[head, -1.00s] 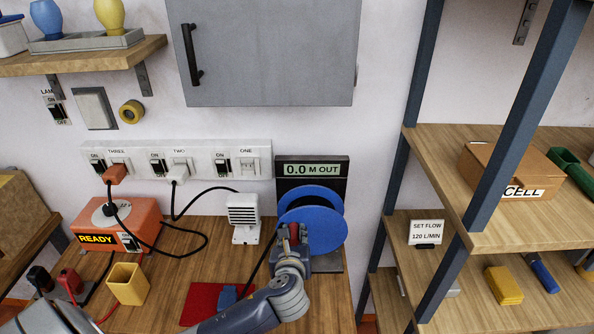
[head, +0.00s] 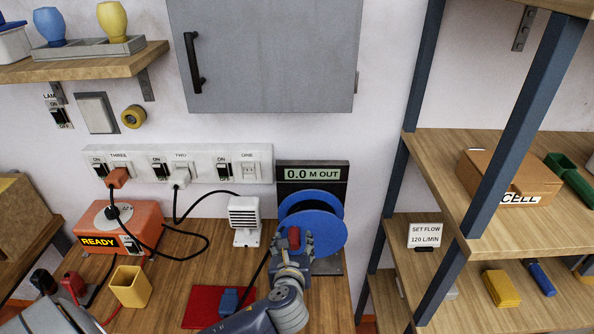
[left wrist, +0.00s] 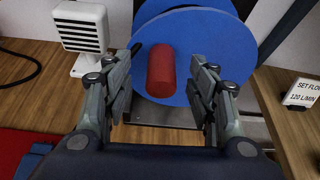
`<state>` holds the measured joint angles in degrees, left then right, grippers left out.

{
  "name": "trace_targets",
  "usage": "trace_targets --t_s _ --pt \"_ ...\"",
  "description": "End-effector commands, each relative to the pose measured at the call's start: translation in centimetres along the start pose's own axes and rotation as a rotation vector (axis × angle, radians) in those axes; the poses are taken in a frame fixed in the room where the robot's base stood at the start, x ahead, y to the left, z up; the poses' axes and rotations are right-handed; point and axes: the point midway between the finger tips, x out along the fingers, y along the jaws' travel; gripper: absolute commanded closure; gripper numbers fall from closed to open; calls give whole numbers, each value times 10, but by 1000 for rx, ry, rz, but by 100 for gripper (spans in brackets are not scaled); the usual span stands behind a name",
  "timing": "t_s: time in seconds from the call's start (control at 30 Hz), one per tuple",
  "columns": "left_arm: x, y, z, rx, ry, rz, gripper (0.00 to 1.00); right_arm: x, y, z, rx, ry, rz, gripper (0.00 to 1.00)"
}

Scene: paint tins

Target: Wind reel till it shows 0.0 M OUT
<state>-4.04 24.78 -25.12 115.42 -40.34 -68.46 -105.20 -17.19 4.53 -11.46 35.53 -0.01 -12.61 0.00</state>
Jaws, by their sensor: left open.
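The blue reel (head: 322,230) stands on the bench in front of a black display panel (head: 312,174), which reads 0.0 M OUT. A red crank handle (head: 294,237) sticks out from the reel's near face. My left gripper (head: 292,246) is at the handle in the head view. In the left wrist view the gripper (left wrist: 165,90) is open, its fingers apart on either side of the red handle (left wrist: 161,70), with gaps on both sides. The reel (left wrist: 190,45) fills the space behind it. My right gripper is not in view.
A white vented box (head: 244,219) stands left of the reel. A red mat (head: 203,304) with a blue item, a yellow cup (head: 130,286) and an orange box marked READY (head: 118,226) are further left. Cables cross the bench. A shelf post (head: 396,190) rises at right.

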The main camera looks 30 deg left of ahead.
Motion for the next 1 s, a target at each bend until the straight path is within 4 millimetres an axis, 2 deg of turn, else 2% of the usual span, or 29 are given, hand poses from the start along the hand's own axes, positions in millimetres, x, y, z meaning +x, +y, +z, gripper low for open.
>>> trace_targets --t_s 0.03,0.43,1.0 --pt "-7 0 3 2 3 0 47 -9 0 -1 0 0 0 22" --pt "-45 0 2 2 2 -1 47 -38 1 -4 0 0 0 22" --pt "-49 0 0 0 0 -1 47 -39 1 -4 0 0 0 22"
